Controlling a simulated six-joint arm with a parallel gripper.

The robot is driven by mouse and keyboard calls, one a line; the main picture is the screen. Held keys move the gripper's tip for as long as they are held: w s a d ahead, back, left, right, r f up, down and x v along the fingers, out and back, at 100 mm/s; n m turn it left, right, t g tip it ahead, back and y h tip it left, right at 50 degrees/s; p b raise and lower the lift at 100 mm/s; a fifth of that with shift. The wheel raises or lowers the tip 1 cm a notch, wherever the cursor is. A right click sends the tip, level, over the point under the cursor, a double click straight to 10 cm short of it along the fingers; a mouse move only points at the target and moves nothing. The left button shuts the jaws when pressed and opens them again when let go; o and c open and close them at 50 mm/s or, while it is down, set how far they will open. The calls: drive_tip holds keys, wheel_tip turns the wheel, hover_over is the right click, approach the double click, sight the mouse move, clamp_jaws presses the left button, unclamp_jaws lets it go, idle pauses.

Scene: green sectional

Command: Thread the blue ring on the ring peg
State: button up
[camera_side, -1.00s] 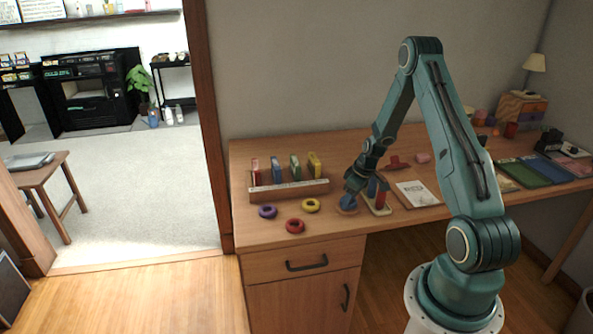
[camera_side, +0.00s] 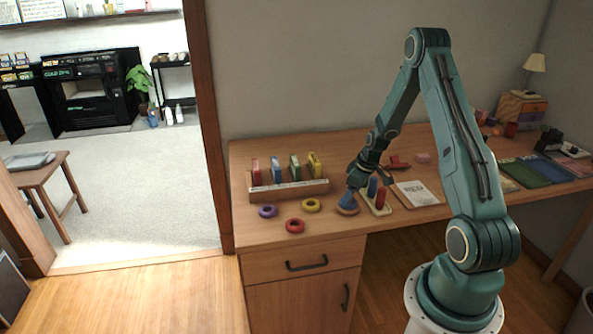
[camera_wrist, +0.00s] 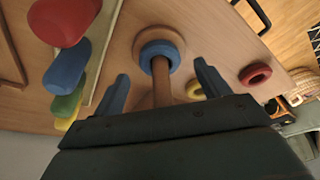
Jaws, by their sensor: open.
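The blue ring (camera_wrist: 160,49) is around the wooden ring peg (camera_wrist: 162,82) and sits low, at its round base (camera_wrist: 178,40), in the wrist view. In the side view the ring (camera_side: 347,198) shows small and low, just above the peg base (camera_side: 347,209). My gripper (camera_wrist: 160,72) is open, its two fingers apart on either side of the peg and clear of the ring. In the side view my gripper (camera_side: 357,180) is just above the ring, and part of the peg is hidden by it.
A board with coloured blocks (camera_side: 376,200) stands close to the right of the peg. A purple ring (camera_side: 268,211), a red ring (camera_side: 295,226) and a yellow ring (camera_side: 311,206) lie to the left. A rack (camera_side: 290,189) with several upright coloured pieces stands behind them.

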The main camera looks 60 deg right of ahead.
drive_tip(key=v, duration=1.1)
drive_tip(key=shift+r, duration=0.15)
idle(0.3)
drive_tip(key=a+r, duration=1.5)
drive_tip(key=a, duration=0.3)
drive_tip(key=s+a+r+t, duration=0.1)
drive_tip(key=s+a+r, duration=0.2)
drive_tip(key=s+a, duration=0.3)
drive_tip(key=s+a+r+t, duration=0.1)
drive_tip(key=s+a+r, duration=0.2)
drive_tip(key=s+a, duration=0.4)
drive_tip(key=shift+a, duration=0.95)
